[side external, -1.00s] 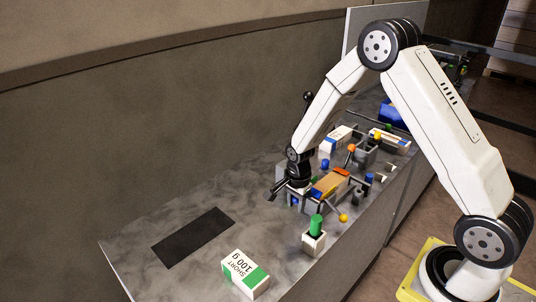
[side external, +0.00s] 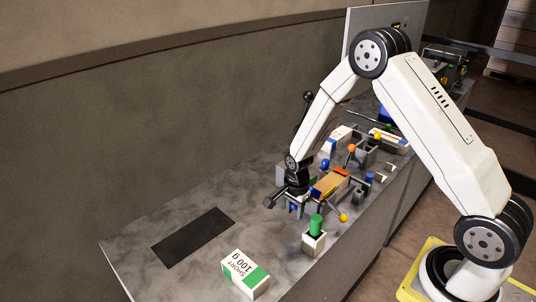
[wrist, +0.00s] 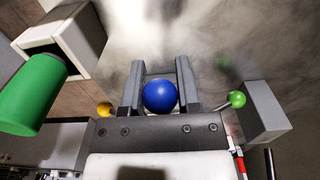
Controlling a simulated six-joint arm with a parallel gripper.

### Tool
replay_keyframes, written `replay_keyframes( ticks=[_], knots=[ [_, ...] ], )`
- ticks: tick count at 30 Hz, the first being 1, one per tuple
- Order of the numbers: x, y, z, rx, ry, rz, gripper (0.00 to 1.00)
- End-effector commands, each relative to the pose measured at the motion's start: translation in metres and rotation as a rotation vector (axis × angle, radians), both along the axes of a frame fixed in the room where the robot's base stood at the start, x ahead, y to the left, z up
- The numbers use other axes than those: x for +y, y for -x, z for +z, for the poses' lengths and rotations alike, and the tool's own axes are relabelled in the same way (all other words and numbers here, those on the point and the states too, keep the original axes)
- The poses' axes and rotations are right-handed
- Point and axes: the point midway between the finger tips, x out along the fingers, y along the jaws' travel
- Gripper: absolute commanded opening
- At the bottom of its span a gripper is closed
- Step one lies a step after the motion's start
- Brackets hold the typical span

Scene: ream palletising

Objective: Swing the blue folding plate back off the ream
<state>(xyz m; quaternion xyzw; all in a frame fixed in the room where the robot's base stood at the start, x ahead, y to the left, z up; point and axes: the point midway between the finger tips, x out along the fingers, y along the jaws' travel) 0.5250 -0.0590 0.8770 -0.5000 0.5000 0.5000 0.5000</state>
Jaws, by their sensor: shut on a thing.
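My gripper (side external: 284,202) is low at the near-left end of the folding station. In the wrist view its two grey fingers (wrist: 161,85) are shut on a blue ball knob (wrist: 160,97), which sits between them. A small blue patch (side external: 293,210) shows just under the gripper in the side view; it may be part of the blue folding plate, but most of it is hidden. The tan ream (side external: 328,184) lies in the station right of the gripper, with an orange piece (side external: 342,172) at its far end.
A green cylinder on a white block (side external: 315,238) stands close in front; it also shows in the wrist view (wrist: 30,92). Yellow (side external: 343,218) and orange (side external: 351,148) knobs stick out around the station.

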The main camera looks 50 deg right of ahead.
Motion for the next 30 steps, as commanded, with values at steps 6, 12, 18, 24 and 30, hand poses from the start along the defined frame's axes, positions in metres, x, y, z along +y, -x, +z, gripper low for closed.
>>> replay_keyframes(
  ticks=[6, 12, 18, 24, 30],
  knots=[
    [-0.001, 0.001, -0.003, 0.003, 0.000, -0.001, 0.08],
    [-0.002, 0.001, -0.011, 0.003, 0.000, -0.002, 0.08],
    [-0.003, 0.001, -0.016, 0.002, 0.000, -0.002, 0.08],
    [-0.003, 0.001, -0.017, 0.002, 0.000, -0.002, 0.08],
    [-0.005, 0.001, -0.022, 0.004, 0.000, -0.002, 0.08]
  ],
)
